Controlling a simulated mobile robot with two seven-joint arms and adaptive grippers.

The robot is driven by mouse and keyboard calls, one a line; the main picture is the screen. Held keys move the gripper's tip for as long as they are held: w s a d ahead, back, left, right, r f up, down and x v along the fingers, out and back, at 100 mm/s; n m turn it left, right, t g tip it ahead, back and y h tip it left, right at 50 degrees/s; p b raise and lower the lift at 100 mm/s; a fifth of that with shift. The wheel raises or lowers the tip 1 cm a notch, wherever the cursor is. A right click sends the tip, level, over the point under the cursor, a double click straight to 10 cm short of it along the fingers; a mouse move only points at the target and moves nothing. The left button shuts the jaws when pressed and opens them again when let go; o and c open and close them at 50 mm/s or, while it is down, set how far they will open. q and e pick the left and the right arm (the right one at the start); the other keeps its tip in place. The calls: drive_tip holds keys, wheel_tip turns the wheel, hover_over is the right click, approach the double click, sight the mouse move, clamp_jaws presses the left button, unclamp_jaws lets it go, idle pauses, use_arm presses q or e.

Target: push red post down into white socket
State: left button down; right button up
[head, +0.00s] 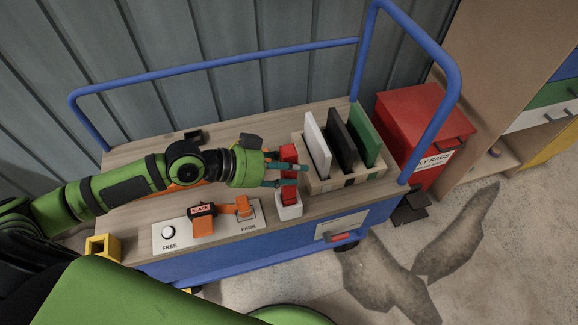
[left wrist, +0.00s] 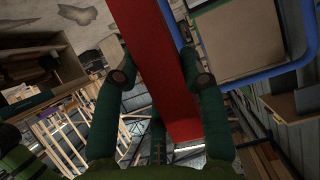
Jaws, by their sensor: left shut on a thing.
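The red post (head: 289,153) stands roughly upright at the front edge of the cart top. My left gripper (head: 288,174) comes in from the left and is shut on the post, with its fingers across the middle. The post also runs large between the two fingers in the left wrist view (left wrist: 155,60). The white socket (head: 289,212) is directly below, and the post's lower end meets its top. I cannot tell how deep the post sits in it. My right gripper is not in view.
Right of the post, a wooden rack (head: 344,181) holds white, black and green panels. Left is a white plate (head: 185,231) with an orange lever (head: 203,222). A blue rail (head: 222,66) borders the cart. A red bin (head: 410,125) stands to the right.

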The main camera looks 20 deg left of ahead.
use_arm(q)
drive_tip(key=shift+f+b, duration=0.95)
drive_tip(key=shift+f, duration=0.25)
drive_tip(key=c, duration=0.6)
unclamp_jaws()
drive_tip(key=shift+r, duration=0.1)
drive_tip(key=shift+c, duration=0.2)
drive_tip(key=shift+v, duration=3.75)
